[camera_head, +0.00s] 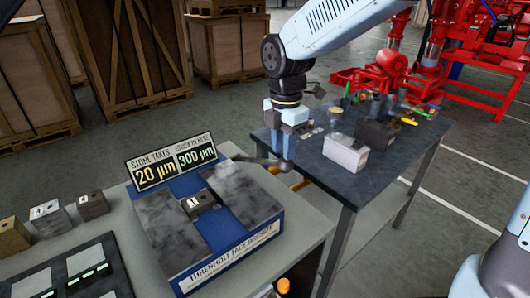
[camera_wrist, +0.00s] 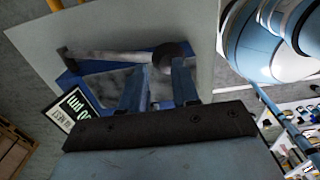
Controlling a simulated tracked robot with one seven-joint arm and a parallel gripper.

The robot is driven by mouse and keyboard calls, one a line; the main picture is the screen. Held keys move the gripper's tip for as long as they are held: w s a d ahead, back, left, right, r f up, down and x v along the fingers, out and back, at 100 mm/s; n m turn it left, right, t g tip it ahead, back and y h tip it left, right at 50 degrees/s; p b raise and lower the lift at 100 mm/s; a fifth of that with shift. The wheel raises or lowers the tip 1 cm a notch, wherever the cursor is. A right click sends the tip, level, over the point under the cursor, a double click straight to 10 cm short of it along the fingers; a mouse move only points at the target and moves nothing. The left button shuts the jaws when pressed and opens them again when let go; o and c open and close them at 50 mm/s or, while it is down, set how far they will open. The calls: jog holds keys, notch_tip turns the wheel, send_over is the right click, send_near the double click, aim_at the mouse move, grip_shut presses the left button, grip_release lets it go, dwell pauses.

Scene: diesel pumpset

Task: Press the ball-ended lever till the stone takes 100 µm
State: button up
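The blue face dresser (camera_head: 240,243) stands on the grey bench, with grey stone faces on top and a small block (camera_head: 202,202) between them. Its left display (camera_head: 155,173) reads "STONE TAKES 20 µm"; the right display (camera_head: 196,156) reads 300 µm. The ball-ended lever (camera_head: 252,160) reaches right from the dresser; in the wrist view its arm (camera_wrist: 110,56) ends in a dark ball (camera_wrist: 172,56). My gripper (camera_head: 285,155) is at the ball end. In the wrist view its fingers (camera_wrist: 160,70) are apart, with the ball just beyond their tips; contact is unclear.
Several small blocks (camera_head: 50,219) and a dark tray (camera_head: 75,270) lie left of the dresser. Wooden crates (camera_head: 125,50) and red pump machinery (camera_head: 395,65) stand behind.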

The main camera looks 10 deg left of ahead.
aim_at(290, 162)
jog(key=shift+s+d+f, duration=0.3)
jog(key=shift+d+f, duration=0.05)
jog(key=shift+f, duration=0.6)
jog(key=shift+s+d+f, duration=0.25)
jog(key=shift+d+f, duration=0.05)
jog(key=shift+f, duration=0.65)
jog(key=shift+s+d+f, duration=0.3)
jog(key=shift+d+f, duration=0.05)
jog(key=shift+f, duration=0.6)
notch_tip(290, 162, up, 12)
jog(key=w+a, duration=0.2)
jog(key=shift+r, duration=0.2)
